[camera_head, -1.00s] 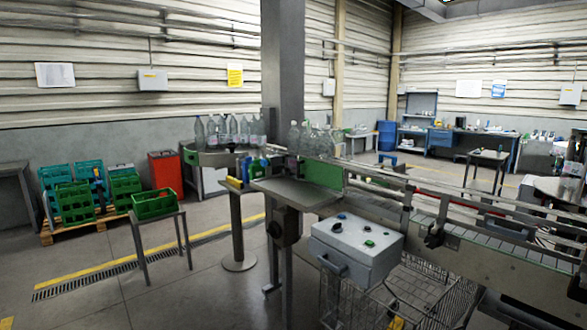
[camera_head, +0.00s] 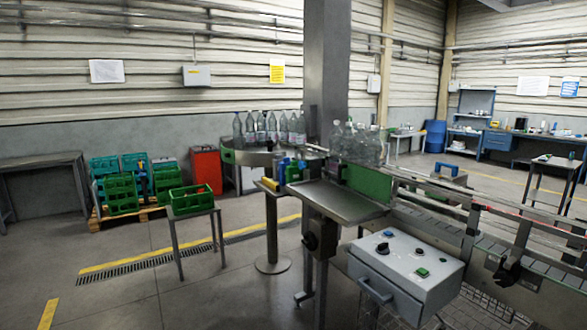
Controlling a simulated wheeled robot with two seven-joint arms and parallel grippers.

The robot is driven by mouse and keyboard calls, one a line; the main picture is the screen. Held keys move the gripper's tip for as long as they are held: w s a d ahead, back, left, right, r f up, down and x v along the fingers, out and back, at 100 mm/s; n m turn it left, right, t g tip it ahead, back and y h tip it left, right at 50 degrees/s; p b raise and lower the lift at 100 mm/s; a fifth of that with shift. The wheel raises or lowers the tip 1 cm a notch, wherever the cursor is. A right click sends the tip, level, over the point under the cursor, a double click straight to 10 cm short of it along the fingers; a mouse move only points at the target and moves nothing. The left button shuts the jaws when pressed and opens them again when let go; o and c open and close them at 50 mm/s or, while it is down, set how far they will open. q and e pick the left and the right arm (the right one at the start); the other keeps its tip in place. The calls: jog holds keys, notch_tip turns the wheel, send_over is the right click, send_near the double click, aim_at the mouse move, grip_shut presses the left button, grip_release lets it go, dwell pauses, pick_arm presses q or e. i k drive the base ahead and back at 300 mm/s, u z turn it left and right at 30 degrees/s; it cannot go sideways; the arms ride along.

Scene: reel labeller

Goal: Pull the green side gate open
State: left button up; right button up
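A green panel (camera_head: 367,182), which looks like the side gate, stands upright along the conveyor behind a flat steel plate (camera_head: 335,201). Clear bottles (camera_head: 358,145) stand just behind it. I see no clear handle on it, and I cannot tell whether it is open or shut. Neither of my grippers is in view.
A grey control box (camera_head: 405,272) with knobs and a handle juts out in front of the conveyor. A post on a round base (camera_head: 272,265) stands left of it. A green crate (camera_head: 191,200) sits on a small table. The floor at front left is clear.

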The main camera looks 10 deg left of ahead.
aim_at(376, 185)
jog(key=u, duration=0.25)
jog(key=i, duration=0.75)
jog(key=z, duration=0.75)
jog(key=i, duration=0.5)
jog(key=z, duration=0.65)
